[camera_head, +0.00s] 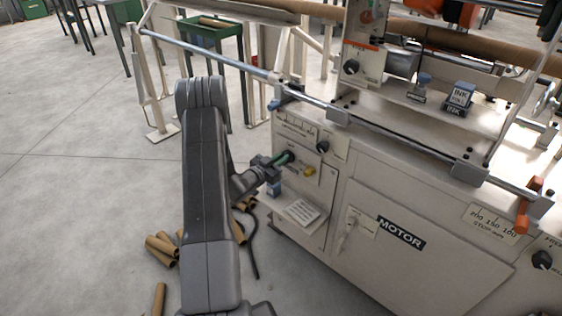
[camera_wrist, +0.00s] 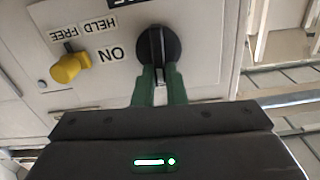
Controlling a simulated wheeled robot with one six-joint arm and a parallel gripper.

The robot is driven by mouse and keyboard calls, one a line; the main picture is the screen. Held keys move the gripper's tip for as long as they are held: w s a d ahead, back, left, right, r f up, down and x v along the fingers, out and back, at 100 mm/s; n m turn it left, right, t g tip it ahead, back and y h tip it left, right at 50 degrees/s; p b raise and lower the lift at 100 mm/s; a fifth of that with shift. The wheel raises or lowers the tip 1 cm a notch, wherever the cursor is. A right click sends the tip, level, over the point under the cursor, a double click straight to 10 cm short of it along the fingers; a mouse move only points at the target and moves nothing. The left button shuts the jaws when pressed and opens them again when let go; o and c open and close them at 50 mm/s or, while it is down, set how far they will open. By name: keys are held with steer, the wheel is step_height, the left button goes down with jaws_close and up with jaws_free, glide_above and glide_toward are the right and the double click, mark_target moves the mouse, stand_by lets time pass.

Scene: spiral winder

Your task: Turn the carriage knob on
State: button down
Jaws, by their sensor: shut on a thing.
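The carriage knob (camera_wrist: 158,42) is a round black knob with a raised grip bar, on a pale plate on the machine's front. The bar stands upright in the wrist view. The word ON is printed upside down to its left, lower in the picture. My gripper (camera_wrist: 158,74) has its two green fingers shut on the bar, one on each side. In the head view my gripper (camera_head: 288,157) reaches the left end of the machine front, and the knob is hidden there behind the fingers.
A yellow knob (camera_head: 310,171) marked HELD and FREE, also in the wrist view (camera_wrist: 68,68), sits beside the carriage knob. Another black knob (camera_head: 322,147) is above it. A metal rail (camera_head: 385,132) runs along the machine. Cardboard tubes (camera_head: 162,249) lie on the floor near my arm.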

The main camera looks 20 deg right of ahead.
steer(key=m+b, duration=0.4)
steer(key=b, duration=0.2)
steer(key=s+f+m+b, duration=0.1)
steer(key=m+b, duration=0.3)
steer(key=b, duration=0.2)
steer(key=m+b, duration=0.4)
steer(key=b, duration=0.2)
steer(key=shift+s+d+f, duration=0.25)
steer(key=shift+d+f, duration=0.05)
steer(key=shift+f, duration=0.1)
steer(key=m+b, duration=0.2)
steer(key=shift+m, duration=0.3)
steer(key=shift+m+b, duration=0.3)
steer(key=shift+m, duration=0.9)
steer(key=shift+f, duration=0.1)
steer(key=c, duration=1.5)
jaws_free()
